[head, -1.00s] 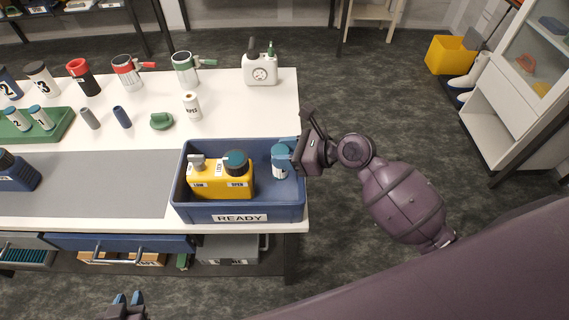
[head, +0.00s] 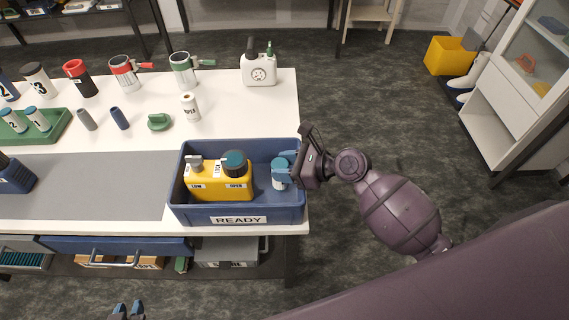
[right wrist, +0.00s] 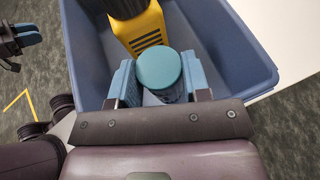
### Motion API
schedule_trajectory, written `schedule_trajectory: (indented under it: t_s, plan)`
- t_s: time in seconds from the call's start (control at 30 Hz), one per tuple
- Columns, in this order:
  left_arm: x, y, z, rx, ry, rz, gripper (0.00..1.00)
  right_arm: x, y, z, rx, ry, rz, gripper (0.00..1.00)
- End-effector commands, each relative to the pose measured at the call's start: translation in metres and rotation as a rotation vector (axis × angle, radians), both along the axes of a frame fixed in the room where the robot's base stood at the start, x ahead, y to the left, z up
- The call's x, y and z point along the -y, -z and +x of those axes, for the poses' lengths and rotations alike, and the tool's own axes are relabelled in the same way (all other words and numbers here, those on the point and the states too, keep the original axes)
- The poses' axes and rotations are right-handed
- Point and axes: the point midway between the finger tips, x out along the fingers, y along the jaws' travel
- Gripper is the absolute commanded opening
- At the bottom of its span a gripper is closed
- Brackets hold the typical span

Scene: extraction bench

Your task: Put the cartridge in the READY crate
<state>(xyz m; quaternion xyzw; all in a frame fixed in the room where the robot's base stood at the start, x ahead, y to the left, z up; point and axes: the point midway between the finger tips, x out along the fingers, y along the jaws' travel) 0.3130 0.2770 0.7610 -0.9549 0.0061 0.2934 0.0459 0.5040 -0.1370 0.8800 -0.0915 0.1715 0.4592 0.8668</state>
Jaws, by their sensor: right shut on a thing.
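The cartridge (head: 279,174) is a white cylinder with a teal cap. My right gripper (head: 285,162) is shut on it, inside the right end of the blue READY crate (head: 200,214). In the right wrist view the cartridge's round cap (right wrist: 160,70) sits upright between the two blue fingers, within the walls of the crate (right wrist: 235,50). Its lower end is hidden, so I cannot tell whether it touches the crate floor. My left gripper (head: 128,309) is at the bottom edge of the head view, apart from the bench, fingers apart and empty.
A yellow jug (head: 222,190) with a dark teal cap fills the crate's left and middle part, beside the cartridge. A green tray (head: 45,130) with small cylinders, a white labelled bottle (head: 189,106) and a white can (head: 258,70) stand on the bench.

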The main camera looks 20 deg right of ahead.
Motion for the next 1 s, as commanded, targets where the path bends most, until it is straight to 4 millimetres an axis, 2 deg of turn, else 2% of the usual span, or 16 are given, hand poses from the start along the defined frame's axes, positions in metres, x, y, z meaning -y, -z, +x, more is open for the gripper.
schedule_trajectory:
  t_s: [0.2,0.23,0.4,0.67,0.83,1.0]
  plan:
    - [0.0,0.0,0.0,0.001,0.0,0.0,0.28,0.0,0.006,-0.001,-0.005,0.0,-0.002,0.2]
    - [0.0,0.0,0.0,0.001,0.0,0.0,0.28,0.0,0.007,-0.001,-0.007,0.001,-0.003,0.46]
    - [0.001,-0.001,0.002,0.004,0.001,-0.001,0.28,0.001,0.009,-0.002,-0.01,0.0,-0.004,0.69]
    - [0.001,-0.002,0.005,0.009,0.003,-0.001,0.28,0.002,0.01,-0.002,-0.014,0.001,-0.006,0.69]
    - [0.001,-0.001,0.005,0.008,0.003,-0.001,0.28,0.002,-0.001,-0.002,-0.013,0.0,-0.007,0.69]
    - [0.001,-0.007,0.006,0.014,0.003,0.0,0.28,0.024,-0.016,-0.016,-0.008,0.002,-0.006,0.69]
